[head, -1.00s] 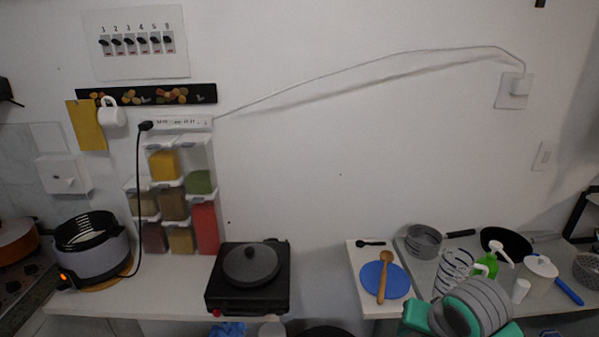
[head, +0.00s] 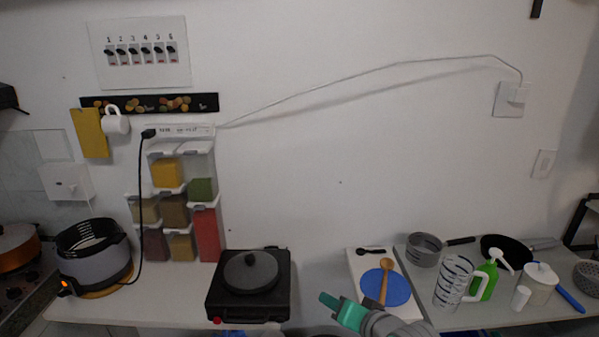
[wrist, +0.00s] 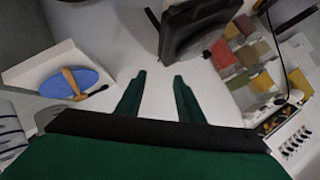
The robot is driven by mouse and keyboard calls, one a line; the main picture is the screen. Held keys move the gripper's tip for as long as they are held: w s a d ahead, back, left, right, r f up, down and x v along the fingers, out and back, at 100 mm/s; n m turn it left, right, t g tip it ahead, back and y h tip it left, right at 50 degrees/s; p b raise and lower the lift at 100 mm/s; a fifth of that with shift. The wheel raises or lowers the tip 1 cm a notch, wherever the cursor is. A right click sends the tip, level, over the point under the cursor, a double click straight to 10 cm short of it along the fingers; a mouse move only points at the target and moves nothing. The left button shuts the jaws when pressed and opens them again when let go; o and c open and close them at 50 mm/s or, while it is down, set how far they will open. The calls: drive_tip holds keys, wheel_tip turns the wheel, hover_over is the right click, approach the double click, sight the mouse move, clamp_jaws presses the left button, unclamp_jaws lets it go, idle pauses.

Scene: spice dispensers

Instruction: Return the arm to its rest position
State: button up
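My arm (head: 380,322) shows at the bottom of the head view, with the green end of my gripper (head: 334,301) to the left of the blue plate. In the wrist view my gripper (wrist: 159,75) has its two green fingers spread apart, with nothing between them. The stacked spice dispensers (head: 174,208) stand against the wall at the left, holding yellow, green, brown and red contents. They also show at the upper right of the wrist view (wrist: 240,57).
A black hotplate (head: 222,297) with a lidded pan stands left of my gripper. A white board with a blue plate (head: 398,290) and wooden spoon (head: 384,283) lies behind my arm. A striped jug (head: 452,284) and green bottle (head: 490,275) stand at the right.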

drive_tip(key=a+m+t+y, duration=0.1)
drive_tip(key=a+t, duration=0.2)
drive_tip(key=a, duration=0.4)
drive_tip(key=s+a+f+m+t+h, duration=0.2)
drive_tip(key=s+a+f+m+t, duration=0.15)
drive_tip(key=f, duration=0.35)
drive_tip(key=s+a+f+g+h, duration=0.1)
drive_tip(key=s+f+h, duration=0.1)
drive_tip(key=s+f, duration=0.45)
drive_tip(key=s+f+h, duration=0.3)
drive_tip(key=s+f, duration=0.1)
drive_tip(key=s, duration=0.6)
drive_tip(key=s+d+n, duration=0.3)
drive_tip(key=s+n, duration=0.5)
drive_tip(key=s, duration=1.3)
drive_tip(key=shift+s+f+g+y, duration=0.15)
drive_tip(key=shift+s+g+y, duration=0.2)
drive_tip(key=shift+g+y, duration=0.1)
